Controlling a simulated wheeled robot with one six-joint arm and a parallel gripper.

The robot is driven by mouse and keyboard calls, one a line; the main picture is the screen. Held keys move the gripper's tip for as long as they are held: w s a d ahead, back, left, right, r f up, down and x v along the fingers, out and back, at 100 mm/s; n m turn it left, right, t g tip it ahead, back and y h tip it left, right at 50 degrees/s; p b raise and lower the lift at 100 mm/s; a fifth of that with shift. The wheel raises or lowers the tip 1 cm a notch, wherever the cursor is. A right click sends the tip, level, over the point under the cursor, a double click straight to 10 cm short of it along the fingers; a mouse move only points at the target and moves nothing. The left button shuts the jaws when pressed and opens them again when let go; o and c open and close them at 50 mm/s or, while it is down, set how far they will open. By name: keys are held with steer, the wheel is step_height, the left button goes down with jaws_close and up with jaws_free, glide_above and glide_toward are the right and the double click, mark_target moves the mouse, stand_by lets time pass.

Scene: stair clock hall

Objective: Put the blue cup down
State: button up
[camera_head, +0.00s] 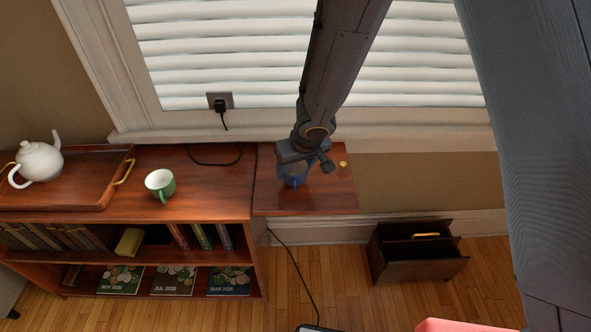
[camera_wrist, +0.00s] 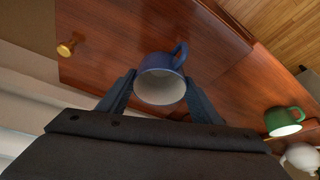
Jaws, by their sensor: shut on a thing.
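The blue cup (camera_wrist: 153,63) is between the two fingers of my gripper (camera_wrist: 160,92) in the wrist view, its pale inside facing the camera and its handle to the upper right. In the head view the blue cup (camera_head: 293,178) shows partly beneath my gripper (camera_head: 303,163), over the lower wooden side top (camera_head: 318,203) at the right end of the bookcase. My gripper is shut on the cup. Whether the cup's base touches the wood is hard to tell.
A green cup (camera_head: 160,184) and a tray (camera_head: 72,192) with a white teapot (camera_head: 38,162) stand left on the bookcase top. A small brass knob (camera_head: 343,164) is right of my gripper. A wooden magazine box (camera_head: 416,254) stands on the floor. The side top's front is clear.

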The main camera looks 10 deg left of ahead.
steer(key=shift+f, duration=0.1)
steer(key=o, duration=1.2)
steer(key=p+v, duration=0.9)
steer(key=v, duration=0.3)
steer(key=shift+p, duration=0.3)
